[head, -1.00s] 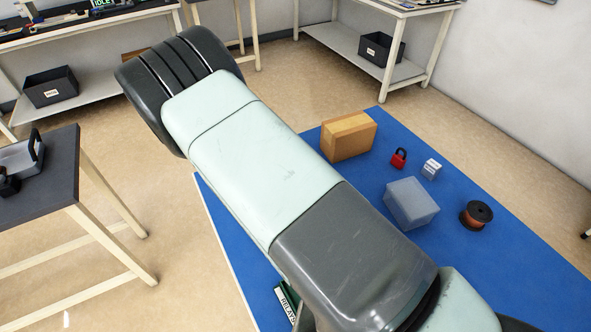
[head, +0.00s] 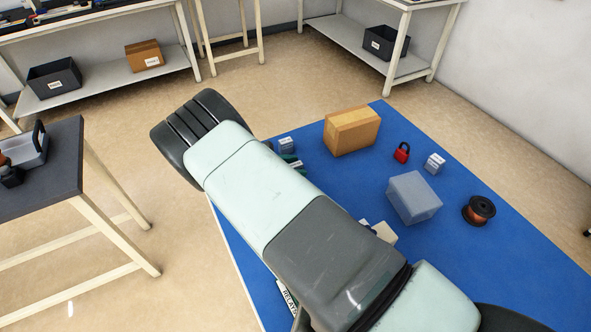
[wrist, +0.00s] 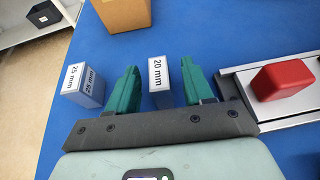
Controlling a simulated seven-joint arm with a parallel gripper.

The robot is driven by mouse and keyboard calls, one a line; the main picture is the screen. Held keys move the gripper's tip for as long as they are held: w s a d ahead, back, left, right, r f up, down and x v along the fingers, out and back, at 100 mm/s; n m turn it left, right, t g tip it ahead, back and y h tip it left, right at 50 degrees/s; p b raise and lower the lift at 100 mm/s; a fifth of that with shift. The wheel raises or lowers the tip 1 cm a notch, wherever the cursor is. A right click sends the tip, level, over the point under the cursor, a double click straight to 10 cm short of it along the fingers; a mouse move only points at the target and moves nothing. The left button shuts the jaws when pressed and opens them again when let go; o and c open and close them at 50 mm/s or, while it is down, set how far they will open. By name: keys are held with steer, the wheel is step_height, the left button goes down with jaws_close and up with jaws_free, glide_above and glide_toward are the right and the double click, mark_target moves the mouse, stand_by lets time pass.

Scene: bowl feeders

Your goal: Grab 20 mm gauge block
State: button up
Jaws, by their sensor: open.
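The 20 mm gauge block (wrist: 161,92) is a grey-blue block with a white "20 mm" label on top, standing on the blue mat in the wrist view. My gripper (wrist: 159,68) is open, with one green finger on each side of this block in the picture. A gap shows on the left of the block; the right finger looks closer to it. Whether either finger touches, and how deep they reach, I cannot tell. The 25 mm block (wrist: 85,86) stands just left of the left finger. In the head view my arm hides much of the gripper.
A cardboard box (head: 352,130) stands beyond the blocks. A red part (wrist: 283,79) sits on a metal fixture right of my gripper. On the mat's right are a red padlock (head: 402,152), a small labelled block (head: 435,163), a grey box (head: 414,197) and a wire spool (head: 480,210).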

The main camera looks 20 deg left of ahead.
steer(key=x, duration=0.3)
steer(key=shift+a, duration=0.1)
jaws_close()
steer(key=shift+r, duration=0.1)
